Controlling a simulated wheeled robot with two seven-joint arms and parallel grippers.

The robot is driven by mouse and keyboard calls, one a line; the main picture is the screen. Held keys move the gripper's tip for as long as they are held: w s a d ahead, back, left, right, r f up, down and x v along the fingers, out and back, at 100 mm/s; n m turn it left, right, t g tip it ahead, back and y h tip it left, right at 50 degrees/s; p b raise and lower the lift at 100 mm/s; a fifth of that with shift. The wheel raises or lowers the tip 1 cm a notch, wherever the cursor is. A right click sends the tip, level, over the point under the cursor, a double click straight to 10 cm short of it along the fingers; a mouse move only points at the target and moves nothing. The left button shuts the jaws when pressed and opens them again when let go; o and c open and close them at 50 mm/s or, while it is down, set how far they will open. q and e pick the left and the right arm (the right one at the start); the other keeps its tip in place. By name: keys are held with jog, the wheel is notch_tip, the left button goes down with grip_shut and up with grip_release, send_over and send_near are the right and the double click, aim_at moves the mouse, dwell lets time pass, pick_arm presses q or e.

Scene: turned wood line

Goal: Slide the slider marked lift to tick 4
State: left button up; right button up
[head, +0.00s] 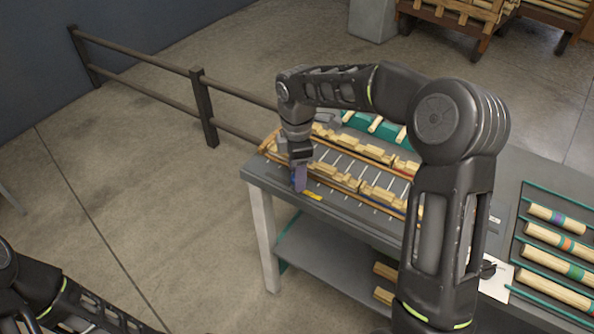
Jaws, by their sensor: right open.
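My right gripper (300,184) comes down over the near left corner of the grey worktable (262,177), fingers pointing down. It is open, though the gap between its fingers is hard to make out from here. A small blue part shows at its fingertips, and I cannot tell whether it touches them. A small yellow strip (313,196) lies on the table's front edge just right of the fingertips. No slider marked lift, nor its ticks, can be read; the gripper may hide it. Part of my left arm shows at the lower left, its gripper out of view.
A wooden-edged rack of turned wood pieces (340,178) with grey bars fills the tabletop close behind the gripper. A green tray (376,126) stands behind it. Banded dowels (556,242) sit on a rack at right. A dark rail (205,108) stands left; the floor there is clear.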

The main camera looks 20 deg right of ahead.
notch_tip(320, 180, up, 8)
jog(key=shift+f+b, duration=0.1)
jog(key=shift+b, duration=0.25)
dwell(0.5)
